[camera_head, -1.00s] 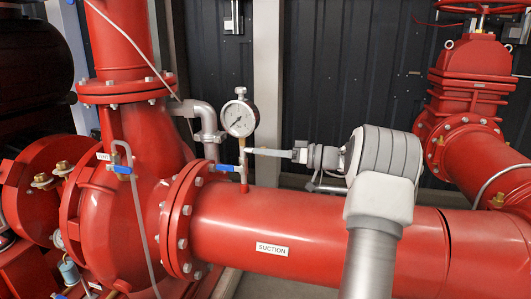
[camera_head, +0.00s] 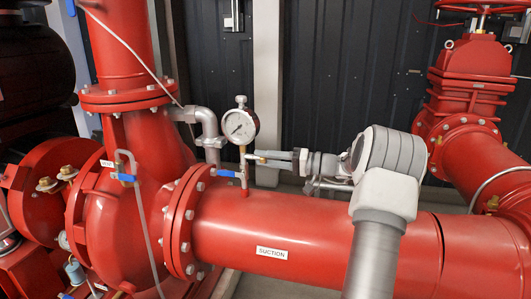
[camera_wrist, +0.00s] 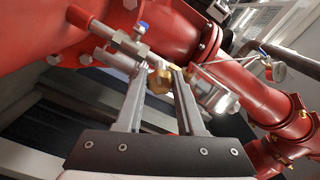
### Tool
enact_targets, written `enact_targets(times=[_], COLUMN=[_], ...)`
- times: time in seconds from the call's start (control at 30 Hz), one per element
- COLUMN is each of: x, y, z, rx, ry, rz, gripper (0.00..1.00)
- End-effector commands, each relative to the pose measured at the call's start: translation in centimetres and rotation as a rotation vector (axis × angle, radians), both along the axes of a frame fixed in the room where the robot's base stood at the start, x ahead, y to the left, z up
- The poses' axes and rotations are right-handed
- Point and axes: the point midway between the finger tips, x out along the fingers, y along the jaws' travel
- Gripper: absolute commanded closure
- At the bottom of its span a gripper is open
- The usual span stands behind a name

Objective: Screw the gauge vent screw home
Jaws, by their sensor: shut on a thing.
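The pressure gauge (camera_head: 240,126), with a round white dial, stands upright on a short stem above the red suction pipe (camera_head: 320,226). The small brass vent screw (camera_head: 259,157) is at the right side of the gauge stem; it shows in the wrist view (camera_wrist: 158,86) between my fingertips. My gripper (camera_head: 269,158) reaches in from the right, roughly level, and is shut on the screw; it also shows in the wrist view (camera_wrist: 156,76). The fingers partly cover the screw, and its thread is hidden. I cannot tell how deep it sits.
A blue-handled valve (camera_head: 231,174) sits on the stem just below the screw. A grey elbow pipe (camera_head: 208,130) stands behind and left of the gauge. The red pump casing (camera_head: 115,205) fills the left, and a red gate valve (camera_head: 467,80) stands at right.

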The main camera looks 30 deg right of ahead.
Motion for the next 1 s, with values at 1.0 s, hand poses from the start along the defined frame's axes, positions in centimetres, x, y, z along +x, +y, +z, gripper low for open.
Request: enact_targets(times=[1.0], x=[-0.06], y=[-0.01], z=[0.43], rx=[0.722], ry=[0.644], rz=[0.001], gripper=[1.00])
